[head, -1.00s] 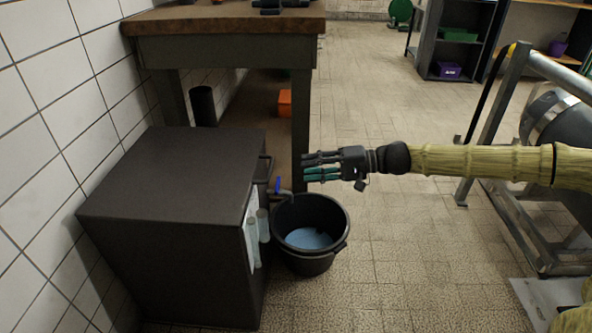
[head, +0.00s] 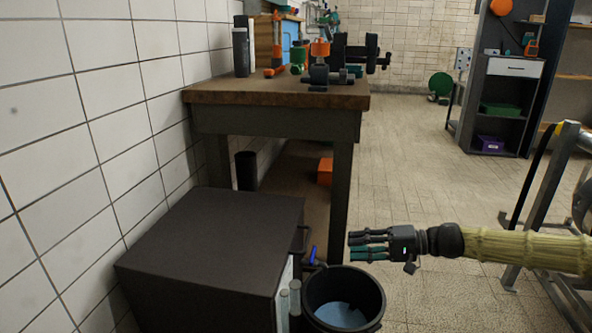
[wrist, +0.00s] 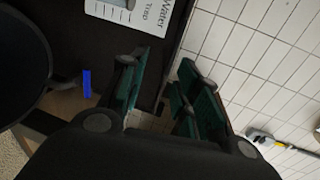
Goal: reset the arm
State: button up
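My arm reaches in from the right edge of the head view, with a straw-yellow sleeve. My gripper (head: 368,246) is a black hand with green-lined fingers pointing left. It hovers above and a little behind the black bucket, which holds blue water. In the wrist view my gripper (wrist: 160,90) shows its fingers spread apart with nothing between them. The hand touches nothing that I can see.
A dark cabinet (head: 210,240) with a blue-handled tap (head: 312,255) stands at the left wall. The black bucket (head: 372,285) is beside it. A workbench (head: 270,92) with tools stands behind. A metal frame (head: 540,190) is at right. Floor is clear in the middle.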

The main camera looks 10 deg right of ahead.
jog(key=s+a+f+g+h, duration=0.1)
jog(key=s+a+f+h, duration=0.1)
jog(key=s+a+f, duration=0.45)
jog(key=s+a+f+g+h+p, duration=0.1)
jog(key=s+a+f+g, duration=0.15)
jog(key=f, duration=0.65)
jog(key=s+a+f+g+h, duration=0.1)
jog(key=s+a+f+h, duration=0.1)
jog(key=s+a+f, duration=0.5)
jog(key=s+d+f+n+h+p, duration=0.1)
jog(key=s+d+f+h, duration=0.35)
jog(key=s+f, duration=0.4)
jog(key=s+d+f+n+h+p, duration=0.1)
jog(key=s+d+f+h, duration=0.35)
jog(key=s, duration=0.75)
jog(key=s+d+n, duration=0.1)
jog(key=s+d, duration=0.2)
jog(key=d, duration=0.3)
notch_tip(320, 180, up, 37)
jog(key=h+p, duration=0.1)
jog(key=p, duration=3.7)
jog(key=shift+r, duration=0.15)
